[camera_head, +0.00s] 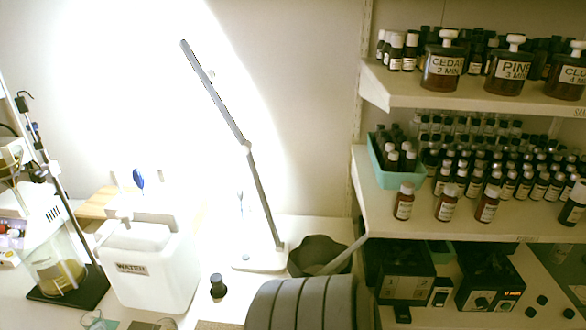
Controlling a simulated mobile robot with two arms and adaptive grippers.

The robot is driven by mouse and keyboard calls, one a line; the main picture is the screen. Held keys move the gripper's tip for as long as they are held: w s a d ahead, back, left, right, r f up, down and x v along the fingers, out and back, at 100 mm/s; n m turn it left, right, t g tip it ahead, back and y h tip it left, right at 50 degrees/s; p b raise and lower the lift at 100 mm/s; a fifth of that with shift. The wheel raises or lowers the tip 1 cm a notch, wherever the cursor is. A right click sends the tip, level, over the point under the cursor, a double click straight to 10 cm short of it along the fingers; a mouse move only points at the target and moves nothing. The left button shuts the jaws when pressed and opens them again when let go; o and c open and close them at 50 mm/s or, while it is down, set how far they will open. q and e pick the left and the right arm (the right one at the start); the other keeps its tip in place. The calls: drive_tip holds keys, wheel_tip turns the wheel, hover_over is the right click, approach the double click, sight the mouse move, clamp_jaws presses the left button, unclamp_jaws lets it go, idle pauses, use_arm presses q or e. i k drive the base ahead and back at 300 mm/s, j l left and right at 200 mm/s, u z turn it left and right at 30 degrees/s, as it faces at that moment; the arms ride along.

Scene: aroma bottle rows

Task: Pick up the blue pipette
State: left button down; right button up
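A small blue bulb-shaped thing (138,178), which looks like the top of the blue pipette, shows above the back of the white WATER container (150,268). It appears upright. Its lower part is pale or hidden, so I cannot tell what holds it. Neither of my grippers is clearly in view.
A desk lamp (262,200) stands right of the WATER container. A small black object (217,286) and a dark bowl (318,250) are near it. A stand with a flask (60,272) is at left. Shelves of bottles (467,185) fill the right. A large grey ribbed shape blocks the bottom middle.

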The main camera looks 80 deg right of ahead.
sight(138, 175)
drive_tip(key=z, duration=1.6)
